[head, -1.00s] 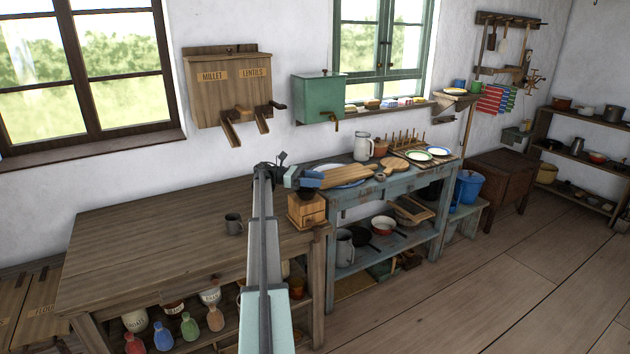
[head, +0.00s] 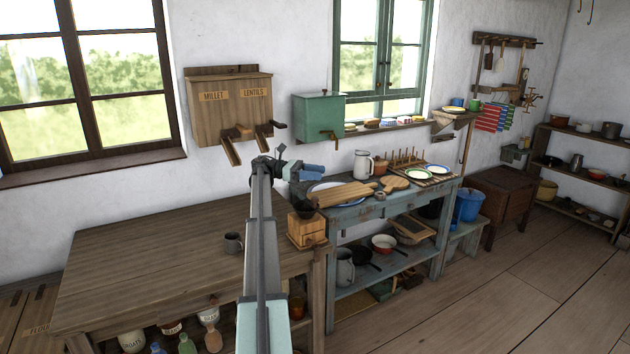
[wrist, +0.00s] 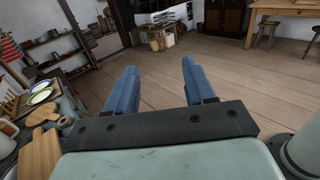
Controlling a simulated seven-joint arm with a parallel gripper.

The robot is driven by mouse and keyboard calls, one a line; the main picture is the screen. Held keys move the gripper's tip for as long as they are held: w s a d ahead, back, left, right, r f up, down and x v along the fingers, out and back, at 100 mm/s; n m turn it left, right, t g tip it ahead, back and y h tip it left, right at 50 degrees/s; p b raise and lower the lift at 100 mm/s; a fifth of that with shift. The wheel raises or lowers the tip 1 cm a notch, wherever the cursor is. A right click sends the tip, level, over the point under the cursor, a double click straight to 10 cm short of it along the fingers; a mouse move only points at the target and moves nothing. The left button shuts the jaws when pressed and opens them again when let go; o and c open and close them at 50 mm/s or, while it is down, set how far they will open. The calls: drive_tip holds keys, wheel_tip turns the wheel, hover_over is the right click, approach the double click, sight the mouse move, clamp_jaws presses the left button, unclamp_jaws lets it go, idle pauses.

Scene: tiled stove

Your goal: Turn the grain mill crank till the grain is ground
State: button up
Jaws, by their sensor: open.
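A small wooden box mill (head: 306,230) with a drawer front stands on the right end of the brown wooden table. Its dark upper part is partly covered by my gripper and wrist, and I cannot make out its crank or any grain. My gripper (head: 312,172) appears just above the mill in the head view, but its depth relative to it is unclear. In the wrist view my gripper (wrist: 158,72) has its two blue fingers spread, with nothing between them. The mill is not recognisable in the wrist view.
The blue worktable (head: 352,214) to the right bears a cutting board (head: 345,193) and plates. A millet and lentils dispenser (head: 230,108) and a green box (head: 318,118) hang on the wall. Most of the brown tabletop is clear.

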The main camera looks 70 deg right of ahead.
idle(0.3)
drive_tip(key=shift+s+d, duration=0.1)
drive_tip(key=shift+s, duration=0.25)
drive_tip(key=s+a+f+n+t+h, duration=0.1)
drive_tip(key=s+a+f+n+h, duration=0.2)
drive_tip(key=s+a+f, duration=0.35)
drive_tip(key=s+a+f+n+h, duration=0.2)
drive_tip(key=s+a+f+h, duration=0.1)
drive_tip(key=s+a, duration=0.65)
drive_tip(key=n+t+h, duration=1.1)
drive_tip(key=n+t, duration=0.2)
drive_tip(key=t, duration=0.5)
approach(314, 200)
drive_tip(key=d, duration=1.1)
drive_tip(key=shift+w+d+f, duration=0.1)
drive_tip(key=shift+w+d, duration=0.1)
drive_tip(key=shift+w, duration=0.1)
